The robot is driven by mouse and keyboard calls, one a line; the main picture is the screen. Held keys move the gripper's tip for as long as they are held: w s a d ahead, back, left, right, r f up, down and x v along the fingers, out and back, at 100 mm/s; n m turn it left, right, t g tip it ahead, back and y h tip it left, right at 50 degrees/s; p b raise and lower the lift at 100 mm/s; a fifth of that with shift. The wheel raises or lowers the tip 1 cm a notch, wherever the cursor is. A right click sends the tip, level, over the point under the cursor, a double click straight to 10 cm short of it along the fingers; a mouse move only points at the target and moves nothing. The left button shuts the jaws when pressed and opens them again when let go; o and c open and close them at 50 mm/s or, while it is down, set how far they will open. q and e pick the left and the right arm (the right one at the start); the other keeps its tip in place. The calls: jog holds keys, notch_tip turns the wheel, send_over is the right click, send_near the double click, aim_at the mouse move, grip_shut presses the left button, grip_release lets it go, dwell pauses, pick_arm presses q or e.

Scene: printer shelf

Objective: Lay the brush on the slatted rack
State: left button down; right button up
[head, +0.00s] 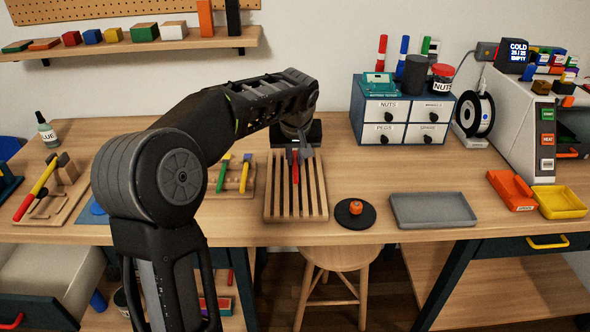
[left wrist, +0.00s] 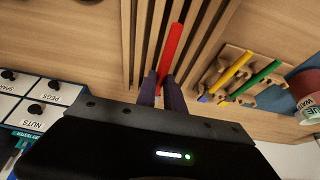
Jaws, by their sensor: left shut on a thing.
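The slatted rack (head: 271,205) lies on the table in front of my left arm, its pale slats running front to back. My left gripper (head: 296,153) is over the rack's back end, shut on the red-handled brush (head: 295,172). In the left wrist view the brush (left wrist: 175,40) sticks out between the two dark fingers (left wrist: 160,82), roughly along the slats (left wrist: 141,40). The brush's other end is hidden by the gripper. I cannot tell whether the brush touches the slats. My right gripper is out of view.
A holder (head: 232,186) with green and yellow tools stands just left of the rack. A black round disc (head: 344,222) with an orange knob and a grey tray (head: 435,222) lie to the right. A blue drawer cabinet (head: 366,102) stands behind.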

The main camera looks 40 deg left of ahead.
aim_at(295, 163)
pick_arm(q)
jog(key=shift+f, duration=1.9)
jog(key=shift+f, duration=0.1)
jog(key=shift+f+b, duration=0.4)
jog(key=shift+b, duration=0.15)
jog(key=shift+f, duration=0.1)
jog(key=c, duration=1.5)
grip_release()
jog(key=shift+o, duration=0.2)
jog(key=shift+s+f, duration=0.1)
